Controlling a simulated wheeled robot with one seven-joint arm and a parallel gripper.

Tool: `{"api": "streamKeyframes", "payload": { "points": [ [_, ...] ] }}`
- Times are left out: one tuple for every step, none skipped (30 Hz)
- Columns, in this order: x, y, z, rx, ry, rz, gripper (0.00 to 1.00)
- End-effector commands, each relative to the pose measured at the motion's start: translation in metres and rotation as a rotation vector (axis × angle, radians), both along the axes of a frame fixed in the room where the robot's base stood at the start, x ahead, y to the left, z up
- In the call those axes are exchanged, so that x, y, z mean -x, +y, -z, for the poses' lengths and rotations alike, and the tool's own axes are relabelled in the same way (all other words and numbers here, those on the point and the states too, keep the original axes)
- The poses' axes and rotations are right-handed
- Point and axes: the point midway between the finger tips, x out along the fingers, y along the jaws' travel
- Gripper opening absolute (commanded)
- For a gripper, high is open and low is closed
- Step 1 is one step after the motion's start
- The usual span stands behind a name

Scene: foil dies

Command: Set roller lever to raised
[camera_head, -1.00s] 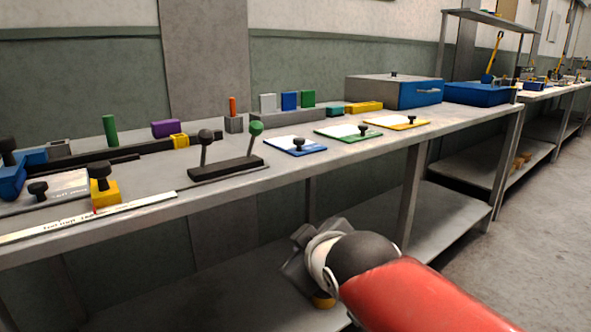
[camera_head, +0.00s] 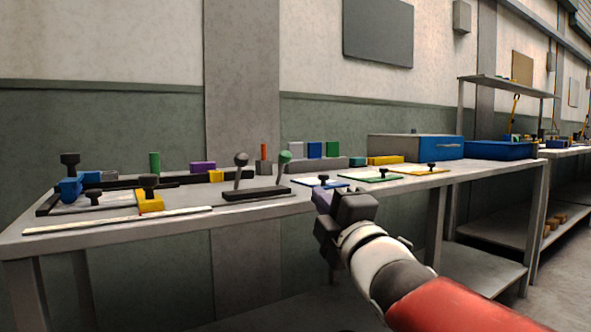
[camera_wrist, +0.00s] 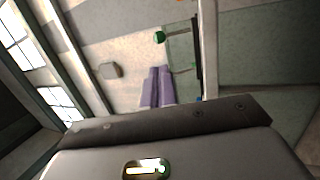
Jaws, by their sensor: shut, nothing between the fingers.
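Two levers stand side by side on a black base near the bench's front edge: one with a dark grey knob (camera_head: 240,160) and one with a green knob (camera_head: 284,157). Both stand nearly upright, leaning slightly right. No readable label shows which is the roller lever. My gripper (camera_head: 324,204) is in front of the bench edge, right of and lower than the green knob, apart from both levers. In the wrist view its two fingers (camera_wrist: 157,86) are together and empty. A round green knob (camera_wrist: 160,37) shows beyond them.
A yellow block (camera_head: 150,202) with a black knob and a white strip (camera_head: 120,221) lie left. Coloured blocks and a blue-fronted box (camera_head: 434,149) stand behind. Open air lies above the levers.

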Motion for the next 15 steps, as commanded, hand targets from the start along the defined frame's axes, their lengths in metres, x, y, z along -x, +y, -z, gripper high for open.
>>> {"api": "streamKeyframes", "payload": {
  "points": [
    [-0.001,0.001,0.000,0.000,0.001,0.000,0.00],
    [-0.003,0.001,-0.001,0.000,0.001,0.000,0.00],
    [-0.006,0.003,-0.002,0.000,0.002,0.000,0.00],
    [-0.008,0.004,-0.003,0.000,0.002,0.000,0.00],
    [-0.012,0.005,-0.004,-0.001,0.002,-0.001,0.00],
    [-0.017,0.008,-0.005,-0.001,0.004,0.000,0.00],
    [-0.022,0.010,-0.007,-0.002,0.003,0.000,0.00],
    [-0.027,0.012,-0.009,-0.002,0.004,0.000,0.00],
    [-0.034,0.016,-0.012,-0.001,0.004,-0.001,0.00],
    [-0.040,0.019,-0.013,-0.001,0.004,-0.001,0.00],
    [-0.045,0.021,-0.015,0.000,0.004,-0.001,0.00],
    [-0.053,0.025,-0.018,-0.001,0.004,0.000,0.00],
    [-0.059,0.027,-0.020,-0.001,0.004,0.000,0.00],
    [-0.065,0.030,-0.022,-0.001,0.004,0.000,0.00],
    [-0.072,0.034,-0.025,0.000,0.004,-0.001,0.00]
  ]
}}
